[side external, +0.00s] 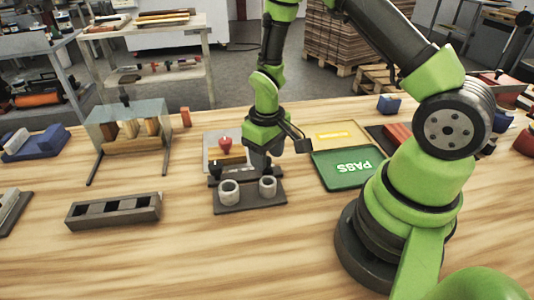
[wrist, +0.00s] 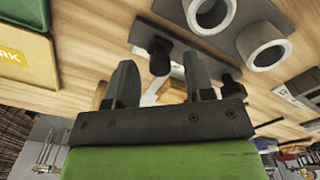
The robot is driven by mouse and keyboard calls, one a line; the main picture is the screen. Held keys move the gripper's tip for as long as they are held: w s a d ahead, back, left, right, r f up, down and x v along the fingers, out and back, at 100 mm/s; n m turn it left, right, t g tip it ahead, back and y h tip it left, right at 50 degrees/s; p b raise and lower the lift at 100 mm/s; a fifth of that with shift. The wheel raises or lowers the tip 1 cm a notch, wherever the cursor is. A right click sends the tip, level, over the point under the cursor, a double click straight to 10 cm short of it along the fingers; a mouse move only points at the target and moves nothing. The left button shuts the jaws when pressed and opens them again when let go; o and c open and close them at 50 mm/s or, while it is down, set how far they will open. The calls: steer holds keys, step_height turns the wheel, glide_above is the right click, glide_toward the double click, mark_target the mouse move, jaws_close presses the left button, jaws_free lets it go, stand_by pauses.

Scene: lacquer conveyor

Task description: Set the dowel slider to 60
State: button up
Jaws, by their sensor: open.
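My gripper (side external: 258,170) points down just behind the dark base with two grey rings. In the wrist view its two fingers (wrist: 160,80) are apart with no object held between them. A dark rail or plate (wrist: 183,53) lies beyond the fingertips, with a black upright knob (wrist: 160,55) on it, seen just past the gap. This may be the dowel slider, partly hidden by my fingers. In the side view a dark knob (side external: 215,168) stands left of my gripper. I cannot read any slider setting.
The ring base (side external: 250,202) stands in front of my gripper. A pale panel with a red knob (side external: 225,145) is behind. A green PASS tray (side external: 345,182) lies to the right, a slotted dark block (side external: 114,210) to the left. Bare table lies in front.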

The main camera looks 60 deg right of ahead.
steer(key=shift+f, duration=0.1)
jaws_close()
steer(key=w+a, duration=0.4)
steer(key=shift+w+a, duration=0.35)
jaws_free()
